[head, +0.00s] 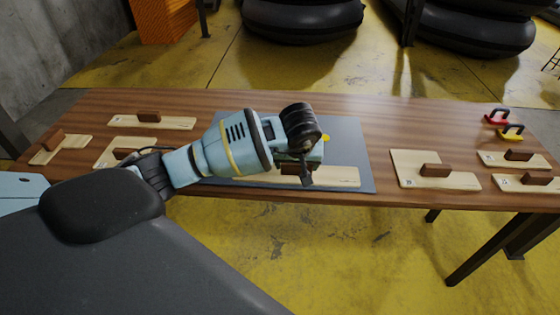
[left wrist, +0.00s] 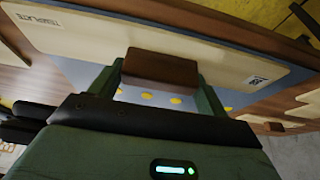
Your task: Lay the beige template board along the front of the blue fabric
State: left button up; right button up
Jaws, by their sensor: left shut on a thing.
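The beige template board (head: 335,176) is a long pale strip with a brown block handle; it lies over the front part of the blue fabric (head: 350,140), roughly parallel to its front edge. My left gripper (head: 300,172) is shut on the handle. In the left wrist view the brown handle (left wrist: 160,68) sits between both fingers, with the board (left wrist: 95,38) behind it. Yellow dots show on the blue fabric there. My arm hides the fabric's left part and some of the board. I cannot tell whether the board touches the fabric. My right gripper is out of view.
The wooden table (head: 300,101) carries several other beige boards with brown handles, such as one just right of the fabric (head: 410,170) and one at the back left (head: 180,123). A red clamp (head: 497,117) and a yellow clamp (head: 512,132) stand at the right.

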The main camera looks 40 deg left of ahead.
pick_arm(q)
jog(key=shift+w+a+f, duration=0.1)
jog(key=shift+w+a, duration=0.1)
jog(key=shift+a, duration=1.05)
jog(key=shift+w+a+f, duration=0.1)
jog(key=shift+w+a, duration=0.1)
jog(key=shift+a, duration=1.05)
jog(key=f, duration=0.3)
jog(key=shift+a+p, duration=0.3)
jog(key=shift+a, duration=0.05)
jog(key=shift+w+f, duration=0.1)
jog(key=shift+f, duration=0.2)
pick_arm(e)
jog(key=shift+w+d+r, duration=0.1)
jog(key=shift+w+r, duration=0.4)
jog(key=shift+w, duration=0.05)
pick_arm(q)
jog(key=shift+f, duration=0.15)
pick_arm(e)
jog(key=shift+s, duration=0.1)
pick_arm(q)
jog(key=o, duration=1.1)
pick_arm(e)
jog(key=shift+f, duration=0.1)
